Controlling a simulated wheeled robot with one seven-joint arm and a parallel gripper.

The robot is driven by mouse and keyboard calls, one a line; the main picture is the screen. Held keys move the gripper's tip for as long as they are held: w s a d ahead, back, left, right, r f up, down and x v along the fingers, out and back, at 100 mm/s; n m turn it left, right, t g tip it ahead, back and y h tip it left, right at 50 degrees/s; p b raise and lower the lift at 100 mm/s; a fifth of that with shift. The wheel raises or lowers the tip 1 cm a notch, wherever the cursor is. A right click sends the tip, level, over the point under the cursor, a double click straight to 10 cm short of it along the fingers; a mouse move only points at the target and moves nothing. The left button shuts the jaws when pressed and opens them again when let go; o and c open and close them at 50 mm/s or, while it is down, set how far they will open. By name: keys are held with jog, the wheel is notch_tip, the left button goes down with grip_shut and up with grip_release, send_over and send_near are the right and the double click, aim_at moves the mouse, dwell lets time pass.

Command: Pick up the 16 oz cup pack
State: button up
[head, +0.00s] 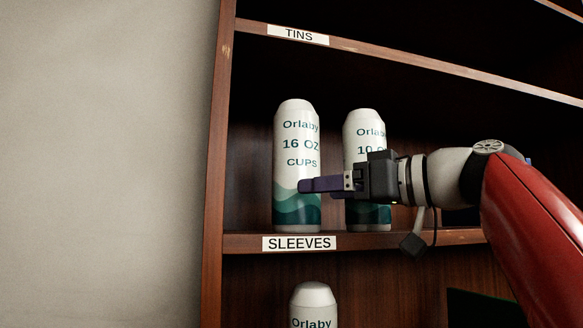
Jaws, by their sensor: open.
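The 16 oz cup pack (297,155) is a tall white cylinder with a green wave base, marked "Orlaby 16 OZ CUPS". It stands upright on the middle shelf at the left. My gripper (306,185) comes in from the right, with its purple fingers level with the lower part of the pack and overlapping its right side in the head view. The gripper is open and holds nothing that I can see. Whether the fingers touch the pack or are only in front of it, I cannot tell.
A similar pack marked "10 O..." (365,130) stands just right, partly hidden by my gripper. The shelf edge (375,241) carries a "SLEEVES" label (299,243). Another Orlaby pack (314,300) is below. The left shelf side (213,170) is close. A "TINS" label (298,35) is above.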

jog(key=p+x, duration=0.1)
jog(key=x, duration=0.5)
jog(key=shift+d, duration=0.1)
jog(key=c, duration=1)
